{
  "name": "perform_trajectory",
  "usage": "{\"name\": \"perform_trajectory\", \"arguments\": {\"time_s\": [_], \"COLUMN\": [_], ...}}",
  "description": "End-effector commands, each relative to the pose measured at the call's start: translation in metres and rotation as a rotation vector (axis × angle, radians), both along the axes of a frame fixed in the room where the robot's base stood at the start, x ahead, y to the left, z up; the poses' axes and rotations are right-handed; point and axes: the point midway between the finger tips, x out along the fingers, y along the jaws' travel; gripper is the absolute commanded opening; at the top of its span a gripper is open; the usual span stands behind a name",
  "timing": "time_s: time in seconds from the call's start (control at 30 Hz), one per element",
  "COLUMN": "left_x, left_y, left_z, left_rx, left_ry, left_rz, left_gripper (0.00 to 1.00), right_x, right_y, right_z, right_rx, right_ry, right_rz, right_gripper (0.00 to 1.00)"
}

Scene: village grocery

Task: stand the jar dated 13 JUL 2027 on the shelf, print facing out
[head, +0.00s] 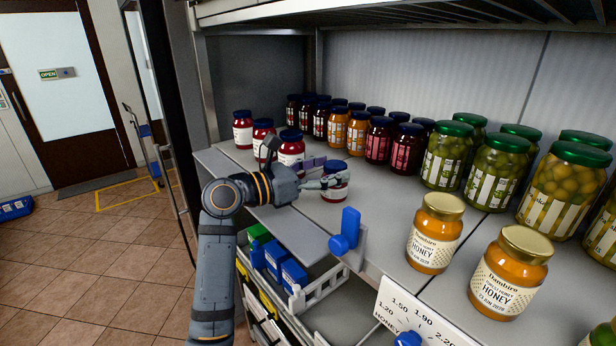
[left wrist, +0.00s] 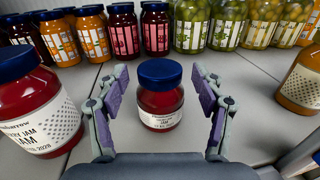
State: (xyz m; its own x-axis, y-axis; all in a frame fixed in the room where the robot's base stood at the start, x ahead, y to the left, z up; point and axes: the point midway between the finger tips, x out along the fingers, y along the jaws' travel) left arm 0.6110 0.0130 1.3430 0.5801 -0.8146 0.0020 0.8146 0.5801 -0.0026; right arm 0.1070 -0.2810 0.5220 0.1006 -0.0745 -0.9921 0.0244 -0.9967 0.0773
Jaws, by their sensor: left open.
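A small red jam jar with a dark blue lid (head: 335,186) stands upright on the shelf (head: 290,222) near its front edge. In the left wrist view this jar (left wrist: 160,98) is centred, its white label facing the camera; its date is too small to read. My left gripper (head: 322,177) is open, one purple-padded finger on each side of the jar, with gaps showing between pads and glass in the left wrist view (left wrist: 161,100). My right gripper is not in view.
Similar red jars (head: 291,148) stand at the left; one (left wrist: 38,110) is close to the left finger. Honey jars (head: 434,234) stand at the right front, with jams and green jars (head: 447,155) behind. A blue clamp-like piece (head: 346,230) sits at the shelf edge.

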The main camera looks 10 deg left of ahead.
Motion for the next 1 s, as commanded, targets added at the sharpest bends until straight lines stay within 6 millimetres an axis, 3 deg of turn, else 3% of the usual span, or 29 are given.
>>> {"name": "perform_trajectory", "arguments": {"time_s": [0.2, 0.4, 0.6, 1.0], "left_x": [-0.031, -0.05, -0.059, -0.06], "left_y": [0.046, 0.072, 0.082, 0.083], "left_z": [-0.006, -0.004, -0.002, -0.001], "left_rx": [0.011, 0.007, 0.003, 0.001], "left_ry": [-0.003, -0.001, 0.0, 0.001], "left_rz": [0.006, 0.004, 0.0, -0.001], "left_gripper": [0.68, 0.68, 0.68, 0.68], "right_x": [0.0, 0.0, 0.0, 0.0], "right_y": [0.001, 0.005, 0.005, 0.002], "right_z": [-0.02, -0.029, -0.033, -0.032], "right_rx": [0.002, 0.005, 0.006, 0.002], "right_ry": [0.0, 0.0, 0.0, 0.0], "right_rz": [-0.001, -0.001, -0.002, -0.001], "right_gripper": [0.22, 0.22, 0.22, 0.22]}}
